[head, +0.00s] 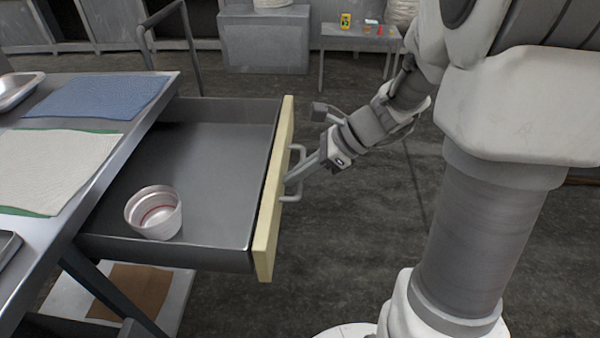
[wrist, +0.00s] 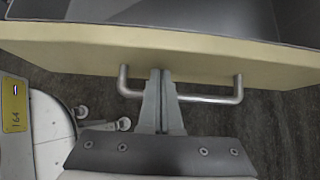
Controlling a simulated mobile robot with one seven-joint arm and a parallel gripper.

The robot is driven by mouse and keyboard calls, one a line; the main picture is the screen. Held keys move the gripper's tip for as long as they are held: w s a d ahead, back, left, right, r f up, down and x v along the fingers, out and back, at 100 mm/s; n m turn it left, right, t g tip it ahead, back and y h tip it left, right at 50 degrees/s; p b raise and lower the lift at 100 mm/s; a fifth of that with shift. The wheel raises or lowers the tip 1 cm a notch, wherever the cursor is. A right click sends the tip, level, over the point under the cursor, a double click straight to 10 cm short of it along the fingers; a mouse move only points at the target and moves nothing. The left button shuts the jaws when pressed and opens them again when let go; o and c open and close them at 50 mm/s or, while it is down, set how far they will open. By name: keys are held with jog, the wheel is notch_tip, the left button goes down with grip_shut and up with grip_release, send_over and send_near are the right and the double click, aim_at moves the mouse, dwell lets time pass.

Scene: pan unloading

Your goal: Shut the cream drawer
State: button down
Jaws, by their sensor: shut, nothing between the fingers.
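The cream drawer (head: 271,205) stands pulled far out from under the metal table, its dark inside open to view. A white cup-like bowl (head: 153,212) sits inside it, near the front. The drawer's grey bar handle (head: 298,172) is on the cream front. My gripper (head: 290,181) is shut and empty, with its fingertips at the handle and near the front panel. In the wrist view the shut fingers (wrist: 161,72) reach over the handle bar (wrist: 205,98) towards the cream front (wrist: 190,58). I cannot tell whether the tips touch the panel.
The metal table (head: 150,107) at left carries a blue cloth (head: 100,96), a pale cloth (head: 50,165) and a metal tray (head: 18,88). A small table (head: 350,32) with small items stands at the back. The floor right of the drawer is clear except for my own body.

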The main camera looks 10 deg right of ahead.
jog(key=w+a+p, duration=0.2)
jog(key=w+a, duration=0.1)
jog(key=a, duration=0.6)
jog(key=w+a+p, duration=0.2)
jog(key=w+a, duration=0.1)
jog(key=a, duration=0.7)
jog(key=w+a+p, duration=0.2)
jog(key=w+a, duration=0.1)
jog(key=a, duration=0.7)
jog(key=shift+w, duration=0.15)
jog(key=shift+a+r, duration=0.1)
jog(key=shift+a, duration=0.05)
jog(key=shift+a+r, duration=0.1)
